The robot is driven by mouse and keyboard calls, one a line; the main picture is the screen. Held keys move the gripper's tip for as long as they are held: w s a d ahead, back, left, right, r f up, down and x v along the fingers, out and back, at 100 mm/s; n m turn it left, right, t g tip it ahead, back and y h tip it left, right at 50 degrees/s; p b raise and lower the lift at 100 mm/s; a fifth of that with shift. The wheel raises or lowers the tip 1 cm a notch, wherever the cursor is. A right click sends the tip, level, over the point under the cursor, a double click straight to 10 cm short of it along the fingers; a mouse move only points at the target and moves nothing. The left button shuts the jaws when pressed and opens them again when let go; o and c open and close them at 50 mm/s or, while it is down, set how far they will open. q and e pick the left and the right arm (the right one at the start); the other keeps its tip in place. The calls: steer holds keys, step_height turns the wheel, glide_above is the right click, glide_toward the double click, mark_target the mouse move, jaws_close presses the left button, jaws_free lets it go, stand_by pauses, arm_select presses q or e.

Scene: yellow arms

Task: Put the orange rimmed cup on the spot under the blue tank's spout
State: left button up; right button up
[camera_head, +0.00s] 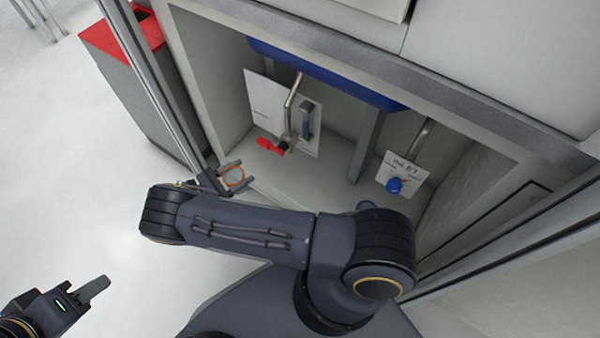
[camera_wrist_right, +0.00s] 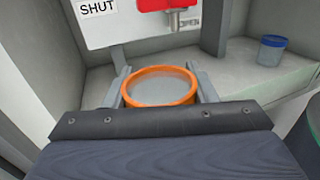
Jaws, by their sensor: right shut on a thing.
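The orange rimmed cup (camera_head: 234,176) is in my right gripper (camera_head: 232,177), at the front left of the bay. In the right wrist view the cup (camera_wrist_right: 160,88) is upright between the two fingers, showing a pale grey inside. The blue tank (camera_head: 325,75) is at the top of the bay. A metal pipe (camera_head: 290,103) runs down from it to a red handle (camera_head: 270,147); in the wrist view the spout (camera_wrist_right: 184,20) is beyond the cup. A marked spot cannot be made out. My left gripper (camera_head: 92,290) is at lower left, away from the bay; only one finger shows clearly.
A second pipe (camera_head: 420,139) with a blue handle (camera_head: 395,185) is at right. A blue-rimmed cup (camera_wrist_right: 271,50) stands on the bay floor there. A divider (camera_head: 367,145) separates the two sides. A metal post (camera_head: 160,90) and red-topped bin (camera_head: 125,40) are at left.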

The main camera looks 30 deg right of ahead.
steer(key=shift+m+g, duration=0.4)
steer(key=shift+g, duration=0.2)
steer(key=f, duration=0.1)
steer(key=s+f, duration=0.1)
steer(key=f, duration=0.1)
steer(key=shift+s+d+f, duration=0.3)
steer(key=shift+s, duration=0.1)
steer(key=d+b, duration=0.1)
steer(key=d, duration=1.1)
steer(key=shift+d, duration=0.35)
steer(key=d+b, duration=0.1)
steer(key=d, duration=0.3)
steer(key=shift+d+f+b, duration=0.15)
steer(key=shift+f+b, duration=0.5)
steer(key=shift+b, duration=0.05)
arm_select(q)
steer(key=f, duration=0.3)
steer(key=shift+d+f, duration=0.4)
arm_select(e)
steer(key=shift+f, duration=0.35)
arm_select(q)
steer(key=shift+f, duration=0.2)
arm_select(e)
steer(key=o, duration=1)
steer(key=shift+o, duration=0.2)
